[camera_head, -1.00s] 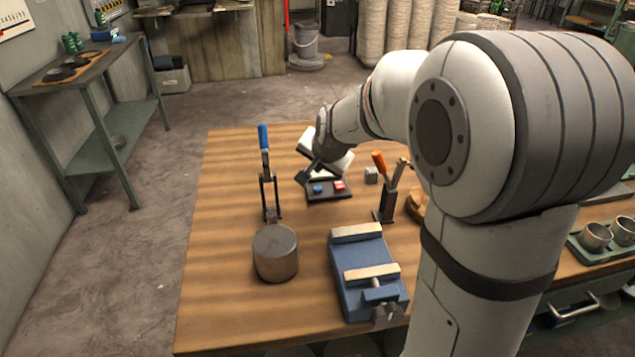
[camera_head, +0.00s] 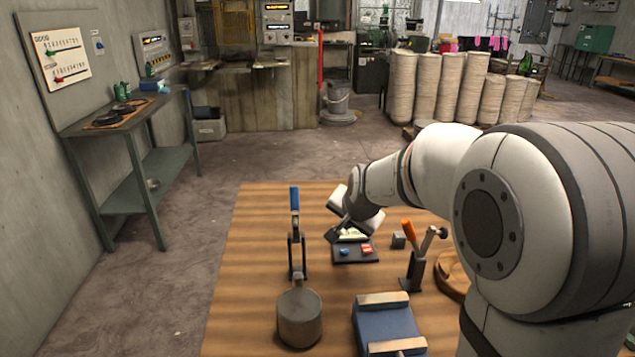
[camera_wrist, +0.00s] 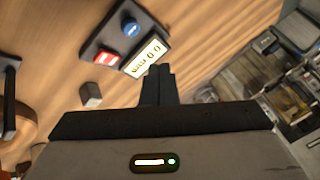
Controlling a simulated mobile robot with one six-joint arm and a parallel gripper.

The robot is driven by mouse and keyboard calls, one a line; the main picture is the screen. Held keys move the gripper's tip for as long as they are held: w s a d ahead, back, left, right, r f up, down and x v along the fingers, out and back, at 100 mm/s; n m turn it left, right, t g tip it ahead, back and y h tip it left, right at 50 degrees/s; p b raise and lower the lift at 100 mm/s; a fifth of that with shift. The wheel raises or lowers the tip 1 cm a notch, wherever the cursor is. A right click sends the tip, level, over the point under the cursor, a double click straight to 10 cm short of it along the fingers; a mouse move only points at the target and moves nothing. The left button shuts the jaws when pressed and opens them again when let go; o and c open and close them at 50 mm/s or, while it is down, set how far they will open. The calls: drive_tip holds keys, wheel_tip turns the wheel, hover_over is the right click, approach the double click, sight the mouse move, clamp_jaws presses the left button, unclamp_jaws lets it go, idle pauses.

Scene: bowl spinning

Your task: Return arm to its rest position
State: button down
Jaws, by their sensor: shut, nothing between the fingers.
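My gripper (camera_head: 332,236) is shut and empty. In the head view it hangs above the wooden table (camera_head: 250,270), close to a small black box with a blue and a red button (camera_head: 355,254). In the wrist view my shut fingers (camera_wrist: 158,80) show in front of that box (camera_wrist: 112,40), whose lit display reads about 0.0 mm. I cannot tell exactly how high the fingertips are above it. My arm reaches in from the right and covers part of the table's right side.
A blue-handled toggle clamp (camera_head: 294,235) and a grey metal cylinder (camera_head: 299,316) stand left of the gripper. An orange-handled clamp (camera_head: 410,250), a small grey cube (camera_head: 398,239) and a blue vise (camera_head: 385,330) are right and front. The table's left part is clear.

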drive_tip(key=s+d+r+n+g+p, duration=0.1)
drive_tip(key=s+n, duration=0.1)
drive_tip(key=s, duration=0.7)
drive_tip(key=s+d+n+g+p, duration=0.1)
drive_tip(key=s+n+g, duration=0.1)
drive_tip(key=s, duration=0.7)
drive_tip(key=s+d+r+n+g+h+p, duration=0.1)
drive_tip(key=s+n+p, duration=0.1)
drive_tip(key=s, duration=0.8)
drive_tip(key=shift+r+n+g, duration=0.35)
drive_tip(key=shift+n+g, duration=0.05)
drive_tip(key=shift+n, duration=0.4)
